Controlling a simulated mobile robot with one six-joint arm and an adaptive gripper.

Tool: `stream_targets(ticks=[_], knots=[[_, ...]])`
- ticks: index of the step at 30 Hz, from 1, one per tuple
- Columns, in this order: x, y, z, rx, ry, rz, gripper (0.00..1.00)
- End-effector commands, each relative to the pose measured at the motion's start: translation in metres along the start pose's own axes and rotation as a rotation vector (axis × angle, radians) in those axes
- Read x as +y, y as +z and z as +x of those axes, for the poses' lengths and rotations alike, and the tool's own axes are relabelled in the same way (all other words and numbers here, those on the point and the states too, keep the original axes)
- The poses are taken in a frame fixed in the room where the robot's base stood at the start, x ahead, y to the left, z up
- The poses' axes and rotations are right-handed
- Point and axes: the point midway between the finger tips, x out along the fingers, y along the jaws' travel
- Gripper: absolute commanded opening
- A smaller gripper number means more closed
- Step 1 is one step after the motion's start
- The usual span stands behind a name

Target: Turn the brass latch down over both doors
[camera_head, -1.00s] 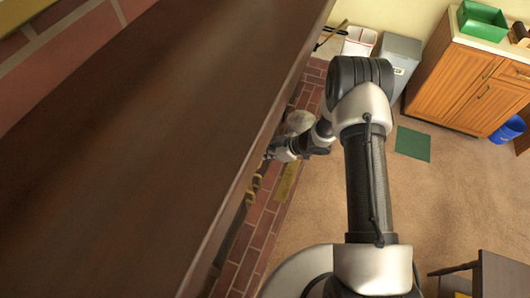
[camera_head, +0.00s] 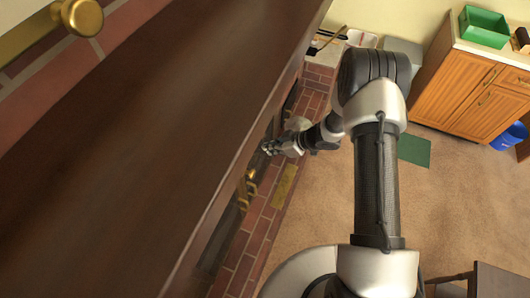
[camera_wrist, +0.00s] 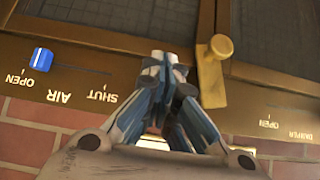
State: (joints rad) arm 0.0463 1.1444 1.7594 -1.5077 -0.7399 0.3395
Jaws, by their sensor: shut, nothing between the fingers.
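The brass latch (camera_wrist: 212,72) is in the wrist view, with a round boss at its upper end. Its bar points down in the picture, across the brass-coloured strip and away from the doors. The left door (camera_wrist: 120,18) and right door (camera_wrist: 275,25) are dark mesh panels in brown frames, meeting in line with the boss. My gripper (camera_wrist: 165,60) is shut and empty, just left of the latch; I cannot tell whether they touch. In the head view my gripper (camera_head: 270,147) is beside the hearth front, and the latch cannot be made out.
The strip has upside-down labels and a blue slider knob (camera_wrist: 41,60). A dark wooden mantel (camera_head: 150,130) covers much of the head view, with a brass knob (camera_head: 80,15) at upper left. Brass handles (camera_head: 249,187) are below my gripper. The carpet (camera_head: 320,200) is open.

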Motion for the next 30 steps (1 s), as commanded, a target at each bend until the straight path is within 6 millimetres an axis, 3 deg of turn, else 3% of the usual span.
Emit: stream_targets(ticks=[4, 10, 30], knots=[[0.014, 0.002, -0.029, 0.002, 0.0, -0.001, 0.0], [0.024, 0.005, -0.051, 0.001, -0.003, -0.002, 0.0], [0.027, 0.006, -0.056, 0.001, -0.004, -0.002, 0.0]])
